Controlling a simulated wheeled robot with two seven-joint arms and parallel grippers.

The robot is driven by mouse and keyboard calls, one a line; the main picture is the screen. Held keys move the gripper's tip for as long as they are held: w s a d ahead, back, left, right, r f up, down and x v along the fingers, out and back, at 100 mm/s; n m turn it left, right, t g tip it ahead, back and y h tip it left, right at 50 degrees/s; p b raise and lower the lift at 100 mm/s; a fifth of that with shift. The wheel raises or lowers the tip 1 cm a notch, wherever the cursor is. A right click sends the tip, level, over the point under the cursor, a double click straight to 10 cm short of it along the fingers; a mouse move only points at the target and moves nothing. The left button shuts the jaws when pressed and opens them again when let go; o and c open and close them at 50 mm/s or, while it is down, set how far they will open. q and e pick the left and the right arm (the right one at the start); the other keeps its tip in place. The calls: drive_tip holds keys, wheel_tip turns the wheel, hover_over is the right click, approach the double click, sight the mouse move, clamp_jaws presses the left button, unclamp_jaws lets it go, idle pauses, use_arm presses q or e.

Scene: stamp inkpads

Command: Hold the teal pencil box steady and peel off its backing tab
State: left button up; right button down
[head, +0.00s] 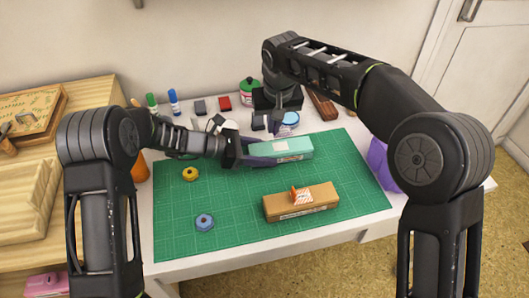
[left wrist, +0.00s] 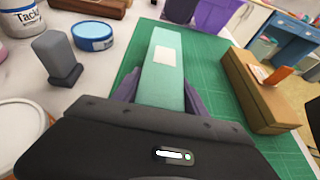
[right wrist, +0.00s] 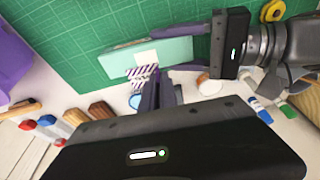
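The teal pencil box (head: 296,149) lies on the green cutting mat with a pale square patch (left wrist: 165,56) on its top. My left gripper (head: 252,151) is shut on the box's left end, with its fingers along both sides, as the left wrist view (left wrist: 158,100) shows. My right gripper (head: 272,124) is just beyond the box's far side. In the right wrist view its fingers (right wrist: 157,82) are close together at a purple-and-white striped backing tab (right wrist: 140,73), seen beside the pale patch. The fingers partly hide the tab; it appears pinched.
A brown box (head: 300,209) with an orange tab lies nearer on the mat (head: 240,225). Yellow (head: 190,174) and blue (head: 204,222) round pieces lie on the left. Markers, inkpads and a jar (head: 249,90) stand behind. A purple container (head: 380,165) stands at right.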

sight(249, 151)
use_arm(q)
drive_tip(key=o, duration=0.5)
drive_tip(key=shift+c, duration=0.2)
drive_tip(key=shift+a, duration=0.15)
drive_tip(key=v, duration=0.7)
drive_tip(key=shift+s+a, duration=0.1)
drive_tip(key=shift+a, duration=0.05)
drive_tip(key=shift+r, duration=0.15)
